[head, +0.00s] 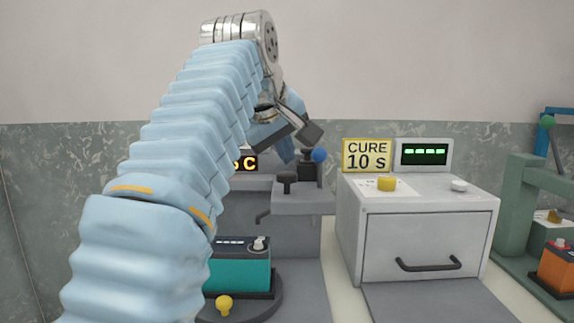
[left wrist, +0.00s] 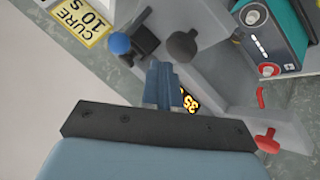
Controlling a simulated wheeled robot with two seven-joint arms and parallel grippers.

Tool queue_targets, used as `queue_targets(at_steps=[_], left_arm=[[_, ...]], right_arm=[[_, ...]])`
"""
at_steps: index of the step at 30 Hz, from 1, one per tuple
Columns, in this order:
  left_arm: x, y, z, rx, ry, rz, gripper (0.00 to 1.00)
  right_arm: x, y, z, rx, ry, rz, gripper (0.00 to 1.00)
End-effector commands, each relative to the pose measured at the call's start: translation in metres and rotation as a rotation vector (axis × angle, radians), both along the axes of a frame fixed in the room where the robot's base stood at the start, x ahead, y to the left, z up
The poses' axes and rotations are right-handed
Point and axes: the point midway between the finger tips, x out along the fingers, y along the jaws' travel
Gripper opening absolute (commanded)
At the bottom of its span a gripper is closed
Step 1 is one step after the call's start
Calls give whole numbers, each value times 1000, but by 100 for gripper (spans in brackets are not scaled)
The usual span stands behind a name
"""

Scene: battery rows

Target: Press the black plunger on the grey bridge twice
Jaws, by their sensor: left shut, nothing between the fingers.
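The black plunger (head: 287,178), a round dark knob on a short stem, stands on top of the grey bridge (head: 303,200). It also shows in the left wrist view (left wrist: 182,46). My left gripper (head: 286,155) hangs behind and above the plunger in the head view, its blue fingers shut and empty. In the left wrist view the shut fingers (left wrist: 162,75) point towards the bridge, below and left of the plunger knob and apart from it in the picture. Whether the fingers touch anything is hidden. My right gripper is not in view.
A blue ball (head: 319,155) on a dark block stands behind the plunger. A teal battery (head: 240,273) sits on a round base with a yellow knob (head: 224,303). A grey oven box (head: 425,235) with a CURE sign (head: 367,155) stands right. A green frame (head: 520,205) is farther right.

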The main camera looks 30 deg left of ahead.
Motion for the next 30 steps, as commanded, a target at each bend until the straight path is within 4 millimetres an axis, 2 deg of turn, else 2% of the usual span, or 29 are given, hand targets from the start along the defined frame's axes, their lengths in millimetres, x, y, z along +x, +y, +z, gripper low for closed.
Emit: queue_targets(at_steps=[10, 22, 30], left_arm=[[0, 0, 3, 1, -2, 1, 0], [2, 2, 40, 2, -5, 10, 0], [0, 0, 50, 1, -1, 1, 0]], right_arm=[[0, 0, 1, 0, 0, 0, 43], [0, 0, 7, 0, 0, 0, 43], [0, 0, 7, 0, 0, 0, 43]])
